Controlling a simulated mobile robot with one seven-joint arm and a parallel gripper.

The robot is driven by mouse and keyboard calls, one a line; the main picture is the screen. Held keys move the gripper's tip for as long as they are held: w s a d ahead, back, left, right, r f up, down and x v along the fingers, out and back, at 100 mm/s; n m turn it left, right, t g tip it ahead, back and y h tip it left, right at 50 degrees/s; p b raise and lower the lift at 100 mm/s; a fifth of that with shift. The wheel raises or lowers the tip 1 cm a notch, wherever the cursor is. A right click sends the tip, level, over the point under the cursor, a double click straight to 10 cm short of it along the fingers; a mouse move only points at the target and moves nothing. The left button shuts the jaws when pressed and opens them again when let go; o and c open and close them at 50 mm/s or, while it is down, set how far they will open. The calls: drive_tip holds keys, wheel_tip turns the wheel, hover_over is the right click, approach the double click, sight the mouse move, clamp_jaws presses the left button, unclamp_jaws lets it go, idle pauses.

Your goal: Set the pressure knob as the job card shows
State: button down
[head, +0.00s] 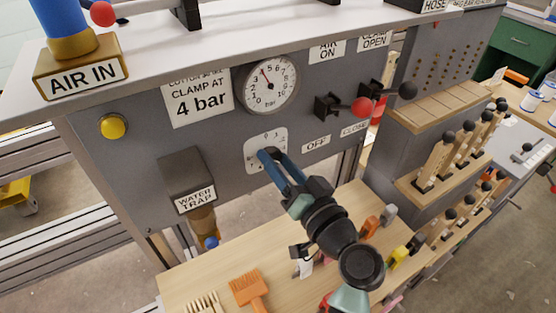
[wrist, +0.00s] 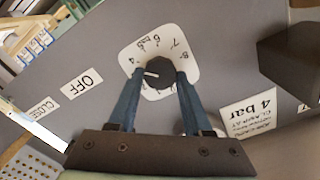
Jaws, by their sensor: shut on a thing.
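The job card (head: 200,95) on the grey panel reads "CLAMP AT 4 bar"; it also shows upside down in the wrist view (wrist: 252,112). The dark round pressure knob (wrist: 159,71) sits on a white scale plate (wrist: 187,62); its white pointer line points left, close to the 4 mark. My gripper (wrist: 157,77) has its blue fingers on either side of the knob, shut on it.
Valve levers with a red ball (head: 362,107) and a black ball (head: 408,90) stick out right of the gauge. A water trap (head: 187,175) protrudes at the left. A wooden bench (head: 215,271) with brushes and tools lies below my arm.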

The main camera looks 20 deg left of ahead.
drive_tip(key=shift+c, duration=1.6)
unclamp_jaws()
drive_tip(key=b+v, duration=0.1)
drive_tip(key=v, duration=1.2)
